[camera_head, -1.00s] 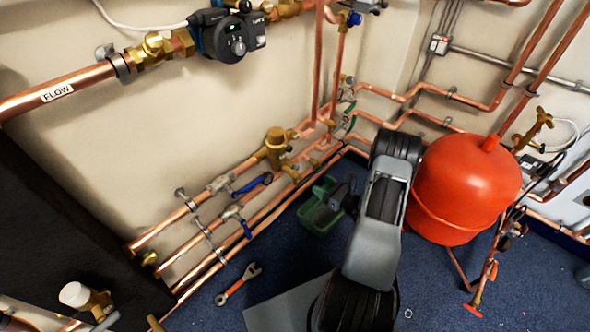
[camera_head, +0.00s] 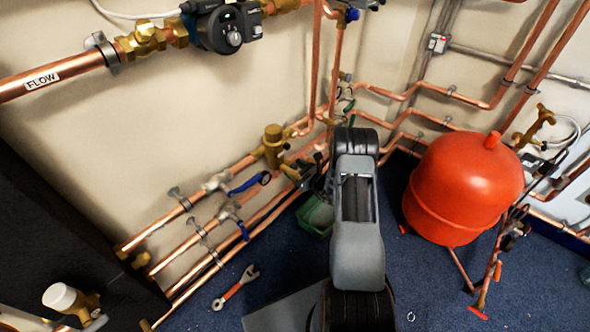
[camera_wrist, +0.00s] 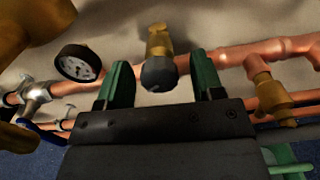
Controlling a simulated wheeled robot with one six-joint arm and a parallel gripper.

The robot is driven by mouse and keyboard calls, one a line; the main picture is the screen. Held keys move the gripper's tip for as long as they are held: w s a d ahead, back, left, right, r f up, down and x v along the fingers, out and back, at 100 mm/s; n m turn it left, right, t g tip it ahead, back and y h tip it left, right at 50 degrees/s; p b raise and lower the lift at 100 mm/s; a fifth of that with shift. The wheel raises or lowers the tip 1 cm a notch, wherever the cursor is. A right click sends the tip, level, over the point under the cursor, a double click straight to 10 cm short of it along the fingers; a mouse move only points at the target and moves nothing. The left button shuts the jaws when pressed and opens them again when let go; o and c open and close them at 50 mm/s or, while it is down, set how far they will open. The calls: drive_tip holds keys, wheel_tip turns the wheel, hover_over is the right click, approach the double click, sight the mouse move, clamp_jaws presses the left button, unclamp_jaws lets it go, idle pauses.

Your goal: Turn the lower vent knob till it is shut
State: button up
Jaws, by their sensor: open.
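A dark, rounded knob (camera_wrist: 159,74) on a short brass fitting (camera_wrist: 158,40) shows in the wrist view, and it looks like the lower vent knob. It lies between the two green fingertips of my gripper (camera_wrist: 162,84), with a gap on each side. The gripper is open and holds nothing. I cannot tell how far the knob is turned. In the head view my gripper (camera_head: 314,176) is by the low copper pipes, partly covered by my arm. I cannot make out the knob there.
A pressure gauge (camera_wrist: 78,63) and a brass tee (camera_wrist: 266,90) flank the gripper. Blue-handled valves (camera_head: 250,183) sit on the pipes to the left. A red tank (camera_head: 462,190) stands to the right. A green box (camera_head: 316,217) and a wrench (camera_head: 236,287) are on the floor.

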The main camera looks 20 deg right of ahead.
drive_tip(key=shift+c, duration=0.3)
drive_tip(key=c, duration=0.9)
drive_tip(key=shift+o, duration=0.2)
drive_tip(key=m+p, duration=0.1)
drive_tip(key=m, duration=0.4)
drive_tip(key=shift+r+p, duration=0.1)
drive_tip(key=shift+p, duration=0.2)
drive_tip(key=m+p, duration=0.1)
drive_tip(key=m, duration=0.4)
drive_tip(key=shift+m, duration=0.3)
drive_tip(key=m+p, duration=0.2)
drive_tip(key=m, duration=0.5)
drive_tip(key=m+p, duration=0.1)
drive_tip(key=m, duration=0.5)
drive_tip(key=shift+m, duration=0.6)
